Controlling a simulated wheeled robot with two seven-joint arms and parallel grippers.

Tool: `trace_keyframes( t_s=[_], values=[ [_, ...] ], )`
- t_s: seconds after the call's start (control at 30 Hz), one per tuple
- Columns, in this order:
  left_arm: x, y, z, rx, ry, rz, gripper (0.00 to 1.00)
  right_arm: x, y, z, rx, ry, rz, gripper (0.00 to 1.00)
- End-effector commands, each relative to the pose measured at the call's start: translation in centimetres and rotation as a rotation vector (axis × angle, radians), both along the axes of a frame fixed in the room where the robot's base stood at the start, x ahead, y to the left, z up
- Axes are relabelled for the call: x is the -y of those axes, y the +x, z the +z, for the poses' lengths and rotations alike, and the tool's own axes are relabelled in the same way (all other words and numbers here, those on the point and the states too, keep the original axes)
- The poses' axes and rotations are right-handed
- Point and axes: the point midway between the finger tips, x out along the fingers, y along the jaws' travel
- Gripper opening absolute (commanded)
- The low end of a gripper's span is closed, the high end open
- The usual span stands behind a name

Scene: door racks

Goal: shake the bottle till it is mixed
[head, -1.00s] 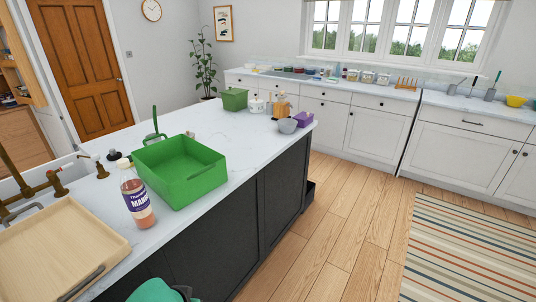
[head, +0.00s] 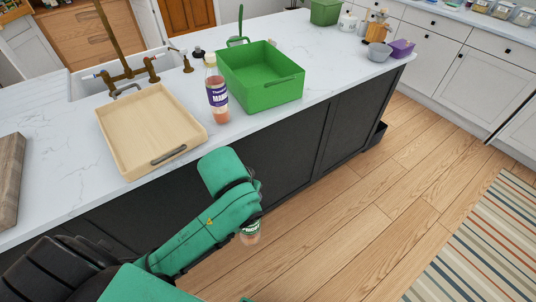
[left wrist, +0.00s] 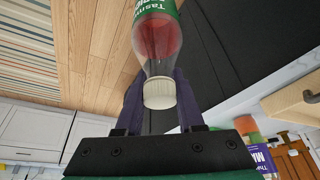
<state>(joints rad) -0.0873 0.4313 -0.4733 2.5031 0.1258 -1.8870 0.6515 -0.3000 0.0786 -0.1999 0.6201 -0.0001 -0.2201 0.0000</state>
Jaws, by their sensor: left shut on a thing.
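My left gripper (left wrist: 159,100) is shut on a clear bottle (left wrist: 158,42) with reddish liquid, a green label and a white ribbed cap. In the left wrist view its fingers are on either side of the cap and neck. In the head view the held bottle (head: 250,236) shows only in part, below my green arm, in front of the dark island side and over the floor. My arm hides the fingers there. A second bottle (head: 216,90), with a purple label and orange-pink contents, stands upright on the counter. My right gripper is not in view.
A wooden tray (head: 116,140) lies on the white counter (head: 60,205) left of the standing bottle. A green basin (head: 272,97) stands to its right. A brass tap (head: 155,75) is at the sink behind. Open floor (head: 350,230) lies right of the island.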

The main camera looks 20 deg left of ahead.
Motion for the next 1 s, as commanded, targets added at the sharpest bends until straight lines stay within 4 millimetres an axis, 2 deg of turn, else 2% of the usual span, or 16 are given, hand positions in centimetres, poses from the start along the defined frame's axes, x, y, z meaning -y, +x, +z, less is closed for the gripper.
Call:
trace_keyframes(
  t_s=[0.03, 0.1, 0.17, 0.23, 0.27, 0.37, 0.47, 0.57, 0.6, 0.63, 0.67, 0.7, 0.8, 0.87, 0.97, 1.0],
  values=[
    [0.5, 0.6, 2.2, 0.027, -0.029, 0.008, 0.00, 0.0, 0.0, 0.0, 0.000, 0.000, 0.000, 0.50],
    [0.2, 0.3, 2.7, 0.013, -0.017, 0.004, 0.00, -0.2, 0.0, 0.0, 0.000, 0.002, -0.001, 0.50],
    [-0.3, 0.2, 1.0, 0.010, 0.011, -0.002, 0.00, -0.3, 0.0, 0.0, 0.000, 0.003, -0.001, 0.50],
    [-0.2, -0.2, -2.9, -0.010, 0.007, 0.001, 0.00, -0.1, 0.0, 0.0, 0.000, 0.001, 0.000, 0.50],
    [-0.1, -0.1, -3.8, -0.003, -0.001, 0.003, 0.00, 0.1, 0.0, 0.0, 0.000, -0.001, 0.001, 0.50],
    [0.5, 0.6, 1.4, 0.032, -0.026, 0.007, 0.00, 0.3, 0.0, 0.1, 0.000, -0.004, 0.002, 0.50],
    [0.2, 0.3, 2.7, 0.012, -0.016, 0.004, 0.00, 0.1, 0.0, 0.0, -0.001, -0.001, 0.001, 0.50],
    [-0.4, 0.0, -0.7, 0.001, 0.017, -0.004, 0.00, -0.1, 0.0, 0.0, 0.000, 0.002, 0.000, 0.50],
    [-0.2, -0.2, -3.4, -0.009, 0.004, 0.002, 0.00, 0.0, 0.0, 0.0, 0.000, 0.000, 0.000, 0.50],
    [0.0, -0.1, -3.9, -0.001, -0.002, 0.003, 0.00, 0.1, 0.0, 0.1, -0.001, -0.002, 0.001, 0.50],
    [0.1, 0.3, -2.7, 0.014, -0.008, 0.004, 0.00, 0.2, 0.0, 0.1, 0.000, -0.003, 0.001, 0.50],
    [0.3, 0.6, 1.0, 0.036, -0.018, 0.003, 0.00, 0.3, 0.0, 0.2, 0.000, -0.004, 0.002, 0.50],
    [0.3, 0.3, 2.8, 0.016, -0.022, 0.007, 0.00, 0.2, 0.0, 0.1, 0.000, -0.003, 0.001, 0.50],
    [-0.1, 0.3, 1.8, 0.011, 0.004, 0.000, 0.00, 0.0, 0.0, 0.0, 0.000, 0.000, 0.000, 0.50],
    [-0.2, -0.2, -3.5, -0.010, 0.004, 0.002, 0.00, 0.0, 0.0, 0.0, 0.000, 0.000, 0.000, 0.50],
    [0.0, 0.0, -3.7, 0.004, -0.005, 0.003, 0.00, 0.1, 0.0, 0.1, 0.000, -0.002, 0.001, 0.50]
  ],
)
